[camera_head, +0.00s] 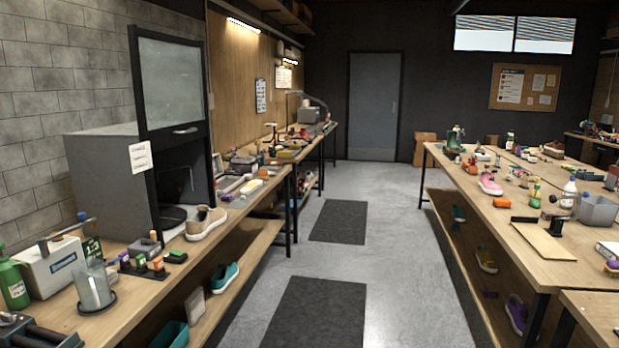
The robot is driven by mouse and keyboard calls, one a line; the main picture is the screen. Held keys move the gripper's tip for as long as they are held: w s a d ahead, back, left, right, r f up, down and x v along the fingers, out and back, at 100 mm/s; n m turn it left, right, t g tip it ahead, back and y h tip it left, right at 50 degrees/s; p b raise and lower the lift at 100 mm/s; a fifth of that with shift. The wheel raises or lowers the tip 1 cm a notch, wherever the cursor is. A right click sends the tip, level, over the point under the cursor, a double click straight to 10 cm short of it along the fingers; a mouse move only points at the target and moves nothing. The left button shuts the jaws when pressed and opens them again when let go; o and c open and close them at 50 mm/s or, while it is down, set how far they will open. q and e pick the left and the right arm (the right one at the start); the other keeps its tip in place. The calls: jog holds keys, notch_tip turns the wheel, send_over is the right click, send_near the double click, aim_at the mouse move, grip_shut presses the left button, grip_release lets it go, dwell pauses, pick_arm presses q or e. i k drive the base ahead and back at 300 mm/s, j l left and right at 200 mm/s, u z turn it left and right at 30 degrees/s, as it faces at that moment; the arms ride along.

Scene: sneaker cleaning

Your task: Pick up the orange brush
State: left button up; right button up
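I cannot single out the orange brush for sure. A small orange block-like item (502,202) lies on the right-hand workbench near its aisle side; it may be the brush, but its bristles are too small to make out. Another small dark item with an orange part (157,264) stands in a row of similar coloured items on the left bench. Neither of my grippers is in view.
The left bench (115,317) holds a tan sneaker (206,223), a glass jug (95,287) and a green bottle (13,284). The right workbench (480,214) carries a pink shoe (490,184) and a grey bin (597,211). The aisle with dark mats (340,221) is clear.

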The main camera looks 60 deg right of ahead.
aim_at(263, 175)
jog(key=z, duration=1.85)
jog(key=i+l+z, duration=0.35)
jog(key=i, duration=0.75)
jog(key=i+z, duration=0.3)
jog(key=i, duration=0.8)
jog(key=i+l, duration=0.1)
jog(key=i, duration=1.65)
